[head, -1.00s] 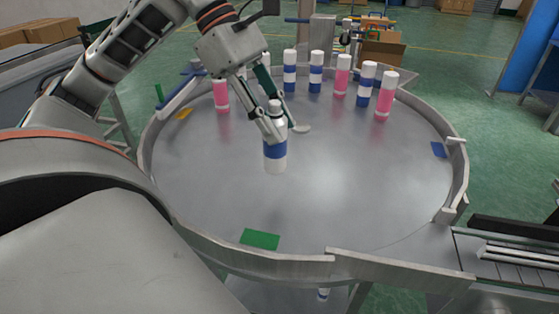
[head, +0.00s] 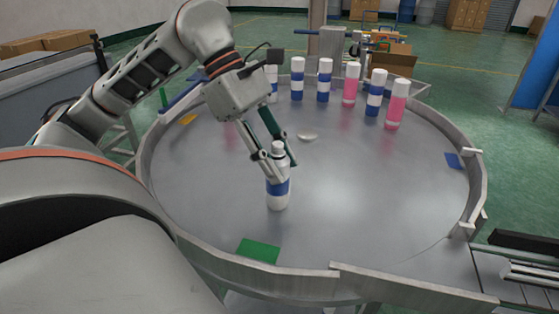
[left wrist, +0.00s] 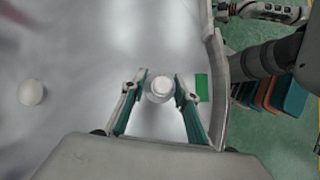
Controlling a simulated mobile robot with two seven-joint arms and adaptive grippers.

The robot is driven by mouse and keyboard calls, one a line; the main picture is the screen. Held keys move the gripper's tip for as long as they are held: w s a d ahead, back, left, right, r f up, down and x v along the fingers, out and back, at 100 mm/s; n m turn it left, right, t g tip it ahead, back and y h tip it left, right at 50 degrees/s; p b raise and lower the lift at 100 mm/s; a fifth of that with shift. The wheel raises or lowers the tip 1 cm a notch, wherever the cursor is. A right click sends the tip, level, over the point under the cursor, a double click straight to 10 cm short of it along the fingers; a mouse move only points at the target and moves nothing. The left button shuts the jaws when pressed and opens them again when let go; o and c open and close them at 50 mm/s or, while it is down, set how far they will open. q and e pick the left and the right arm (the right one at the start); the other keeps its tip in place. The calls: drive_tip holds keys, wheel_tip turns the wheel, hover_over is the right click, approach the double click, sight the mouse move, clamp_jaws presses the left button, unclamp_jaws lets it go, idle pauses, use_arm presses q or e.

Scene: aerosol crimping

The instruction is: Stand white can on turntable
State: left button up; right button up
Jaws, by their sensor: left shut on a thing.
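A white can with a blue band and a narrower white top (head: 278,195) is upright over the near middle of the turntable (head: 360,205). My left gripper (head: 282,168) is shut on the can's upper part, one finger on each side. In the left wrist view the can's round white top (left wrist: 160,88) sits between the two fingertips (left wrist: 161,80). The can's base is at or very close to the turntable surface; I cannot tell whether it touches. My right gripper is not in view.
Several blue-banded (head: 325,80) and pink (head: 396,104) cans stand along the turntable's far side. A small round white piece (head: 308,137) lies behind the held can. Green (head: 258,250) and blue (head: 453,160) marks lie near the rim. The turntable's right part is clear.

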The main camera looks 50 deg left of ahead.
use_arm(q)
drive_tip(key=shift+f, duration=0.2)
drive_tip(key=o, duration=1.1)
drive_tip(key=shift+r, duration=0.1)
drive_tip(key=shift+r, duration=0.25)
drive_tip(key=v, duration=1.2)
drive_tip(key=shift+f, duration=0.1)
